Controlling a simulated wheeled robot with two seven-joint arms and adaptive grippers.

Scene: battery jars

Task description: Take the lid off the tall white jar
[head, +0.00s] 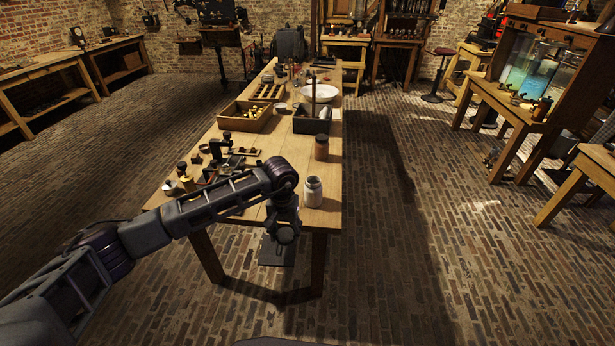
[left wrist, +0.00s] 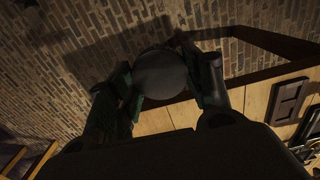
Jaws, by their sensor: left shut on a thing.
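A white jar (head: 313,192) stands upright near the table's front right corner; whether its mouth is open is too small to tell. My left gripper (head: 284,236) points down at the table's front edge, left of the jar and apart from it. In the left wrist view, the gripper (left wrist: 162,80) is shut on a round, flat dark grey disc (left wrist: 161,72) that looks like a lid. The disc is held over the table's edge, with brick floor beyond it. I cannot make out the disc in the head view. My right gripper is not in view.
A brown jar (head: 321,148) stands behind the white one on the wooden table (head: 334,190). A wooden box (head: 244,117), a dark tray (head: 311,125) and a white bowl (head: 318,92) lie farther back. Small instruments crowd the left side. The floor right of the table is clear.

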